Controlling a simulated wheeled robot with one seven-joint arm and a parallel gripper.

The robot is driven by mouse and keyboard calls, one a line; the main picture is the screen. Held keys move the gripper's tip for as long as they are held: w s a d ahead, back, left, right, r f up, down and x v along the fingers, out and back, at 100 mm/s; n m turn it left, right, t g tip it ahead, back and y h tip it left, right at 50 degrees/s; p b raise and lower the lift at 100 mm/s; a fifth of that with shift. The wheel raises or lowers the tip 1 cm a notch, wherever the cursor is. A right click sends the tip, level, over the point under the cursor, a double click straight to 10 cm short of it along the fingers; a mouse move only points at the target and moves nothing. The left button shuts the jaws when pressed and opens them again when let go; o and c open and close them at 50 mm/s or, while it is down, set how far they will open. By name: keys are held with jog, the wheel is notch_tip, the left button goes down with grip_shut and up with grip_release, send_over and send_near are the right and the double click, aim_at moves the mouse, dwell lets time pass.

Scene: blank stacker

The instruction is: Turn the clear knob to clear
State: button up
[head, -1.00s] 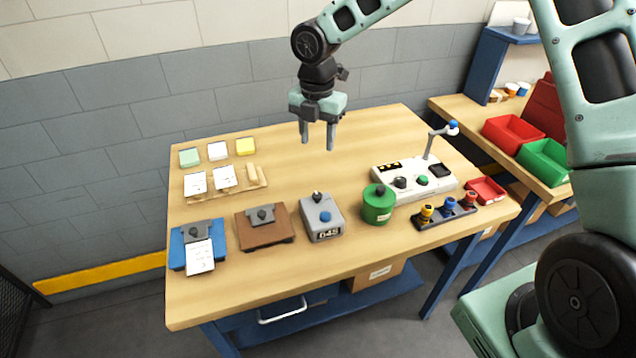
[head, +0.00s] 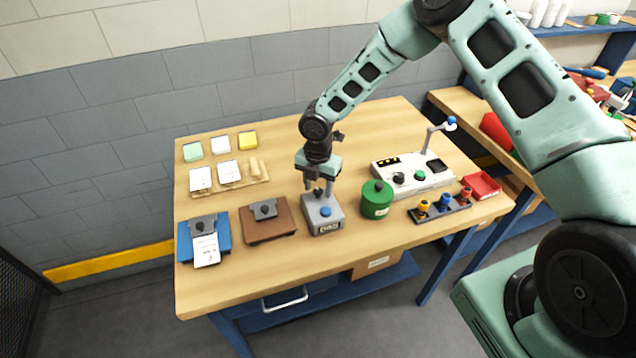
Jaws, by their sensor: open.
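A grey counter box (head: 335,211) stands on the table near the front middle. It has a blue button (head: 326,212) and a number display (head: 328,229) on its front face; the digits are too small to read surely. A small dark knob (head: 318,193) sits at the back of its top, partly hidden by my fingers. My gripper (head: 319,191) points down over the back of the box, open, with its fingers about the knob. I cannot tell whether they touch it. No label for clear is readable.
A brown clipboard block (head: 270,228) is left of the box and a green canister (head: 376,204) close to its right. A white console (head: 428,184) with a black and a green knob stands behind right. The front of the table (head: 300,265) is clear.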

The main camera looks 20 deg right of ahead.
jog(key=shift+f, duration=0.1)
jog(key=c, duration=1)
jog(key=shift+m+b, duration=0.3)
jog(key=shift+b, duration=0.05)
jog(key=m+b, duration=0.2)
jog(key=shift+f+m, duration=0.1)
jog(key=shift+m, duration=0.2)
jog(key=m+b, duration=0.3)
jog(key=m, duration=0.2)
jog(key=shift+b, duration=0.4)
jog(key=m+b, duration=0.3)
jog(key=m, duration=0.2)
jog(key=shift+m, duration=0.4)
jog(key=shift+m+b, duration=0.8)
jog(key=shift+m, duration=1.1)
jog(key=shift+r, duration=0.2)
